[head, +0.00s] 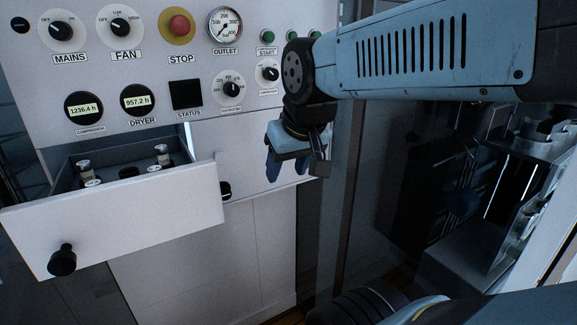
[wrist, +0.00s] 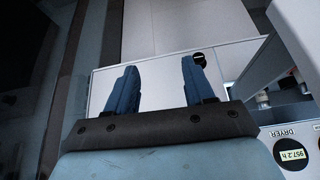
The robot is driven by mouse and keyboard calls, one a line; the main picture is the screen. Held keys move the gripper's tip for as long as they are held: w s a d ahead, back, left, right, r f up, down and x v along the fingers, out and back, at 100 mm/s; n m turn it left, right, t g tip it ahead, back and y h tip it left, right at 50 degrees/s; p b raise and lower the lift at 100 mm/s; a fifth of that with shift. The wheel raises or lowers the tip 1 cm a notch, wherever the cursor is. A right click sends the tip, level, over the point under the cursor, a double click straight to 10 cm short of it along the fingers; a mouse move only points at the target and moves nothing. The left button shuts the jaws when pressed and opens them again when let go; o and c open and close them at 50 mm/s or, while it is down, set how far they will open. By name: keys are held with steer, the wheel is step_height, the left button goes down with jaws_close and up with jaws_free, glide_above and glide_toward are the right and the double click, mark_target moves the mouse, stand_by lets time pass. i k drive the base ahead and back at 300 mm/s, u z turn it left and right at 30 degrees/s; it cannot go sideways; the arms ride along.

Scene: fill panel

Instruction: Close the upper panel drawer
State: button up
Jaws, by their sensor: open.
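The open upper panel drawer (head: 130,218) sticks out at the left of the head view, with a white front and a round black knob (head: 62,260). Small fittings with light tops (head: 84,172) stand inside it. My gripper (head: 286,172) hangs right of the drawer, apart from it, in front of a white front with another black knob (head: 225,190). In the wrist view my gripper (wrist: 158,85) has its two blue fingers spread with nothing between them. That black knob (wrist: 199,58) shows just beyond the right finger, and part of the open drawer (wrist: 265,85) shows at right.
The control panel (head: 150,75) above the drawer carries dials, displays and a red stop button (head: 180,25). A dark glassy bay with metal parts (head: 500,190) lies at the right. Open space lies in front of the white lower panel (head: 225,260).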

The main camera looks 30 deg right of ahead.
mark_target(75, 227)
steer(key=u, duration=0.1)
steer(key=k, duration=1.25)
steer(key=u, duration=0.05)
